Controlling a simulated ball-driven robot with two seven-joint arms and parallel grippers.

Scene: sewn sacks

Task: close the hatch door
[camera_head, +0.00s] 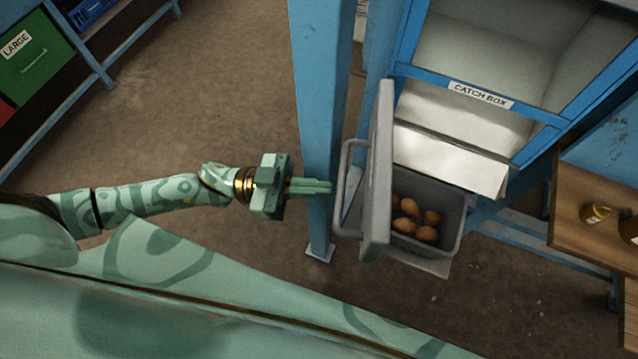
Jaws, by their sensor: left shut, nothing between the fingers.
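The hatch door appears to be the grey slab (379,175), seen nearly edge-on and standing out from the blue frame marked CATCH BOX. A grey loop handle (343,196) is on its left side. My left gripper (326,187) is shut and empty. Its fingers point right, in front of the blue post, with the tips just left of the handle; I cannot tell whether they touch it. My right gripper is not in view.
Beyond the door is a grey bin (449,212) with several brown potatoes (427,233), below a pale chute (450,150). A blue post (319,100) stands behind my fingers. A wooden table (580,240) is at right. Floor at left is clear.

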